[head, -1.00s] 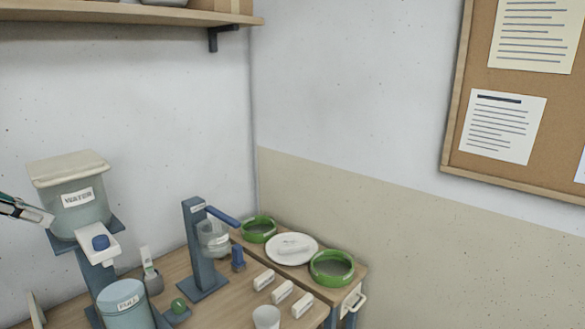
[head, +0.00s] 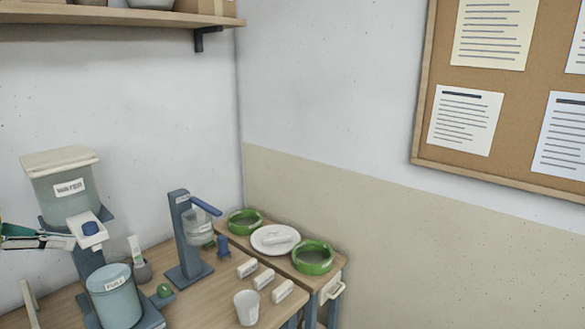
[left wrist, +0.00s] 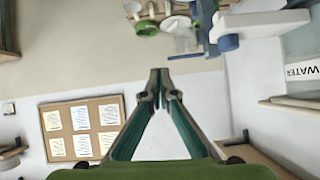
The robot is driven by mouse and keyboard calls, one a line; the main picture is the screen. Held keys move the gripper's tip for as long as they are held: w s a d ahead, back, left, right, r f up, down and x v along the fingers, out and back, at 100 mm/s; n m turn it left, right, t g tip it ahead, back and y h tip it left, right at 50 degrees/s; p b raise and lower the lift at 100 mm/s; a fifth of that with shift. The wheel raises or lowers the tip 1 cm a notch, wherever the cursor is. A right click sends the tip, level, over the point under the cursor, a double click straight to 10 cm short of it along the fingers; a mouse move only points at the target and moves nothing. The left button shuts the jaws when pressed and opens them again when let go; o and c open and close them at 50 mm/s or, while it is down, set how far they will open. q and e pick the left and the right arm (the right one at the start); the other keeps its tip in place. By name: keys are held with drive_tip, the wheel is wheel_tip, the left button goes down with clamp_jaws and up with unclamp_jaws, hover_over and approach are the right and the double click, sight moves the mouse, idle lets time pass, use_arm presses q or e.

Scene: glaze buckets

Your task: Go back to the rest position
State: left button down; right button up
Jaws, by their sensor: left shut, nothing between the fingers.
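My left gripper (head: 62,241) comes in from the left edge of the head view, in front of the water dispenser's stand. It is shut and empty. In the left wrist view its two fingers (left wrist: 160,78) meet at the tips with nothing between them. The water dispenser (head: 68,192), a grey-green tank with a cream lid and a WATER label, stands close by; I cannot tell whether the gripper touches it. In the left wrist view its blue knob (left wrist: 228,43) is just right of the fingertips. My right gripper is in neither view.
A lidded bucket marked FULL (head: 114,298), a blue stand (head: 184,240), a white cup (head: 247,307) and several white blocks stand on the table. A shelf (head: 110,16) hangs above.

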use_arm(q)
drive_tip(key=w+d+f+n+t+y, duration=0.1)
drive_tip(key=d+f+n+t, duration=0.15)
drive_tip(key=f, duration=0.65)
drive_tip(key=d+f+n+t+y, duration=0.1)
drive_tip(key=d+f+t, duration=0.2)
drive_tip(key=f, duration=0.6)
drive_tip(key=s+d+f+n+g+y, duration=0.1)
drive_tip(key=s+d+f+n+y, duration=0.2)
drive_tip(key=s+f+y, duration=0.5)
drive_tip(key=s+d+f+g+h, duration=0.2)
drive_tip(key=s+d+f+g, duration=0.35)
drive_tip(key=s+d, duration=0.4)
drive_tip(key=s+d+f+g+h, duration=0.1)
drive_tip(key=s+d+f+g, duration=0.5)
drive_tip(key=s, duration=0.7)
wheel_tip(320, 180, down, 27)
drive_tip(key=s+d, duration=0.1)
drive_tip(key=s, duration=0.2)
drive_tip(key=s+a+f+g, duration=0.1)
drive_tip(key=s+a+f, duration=0.2)
drive_tip(key=s+f, duration=1.3)
drive_tip(key=shift+s, duration=0.15)
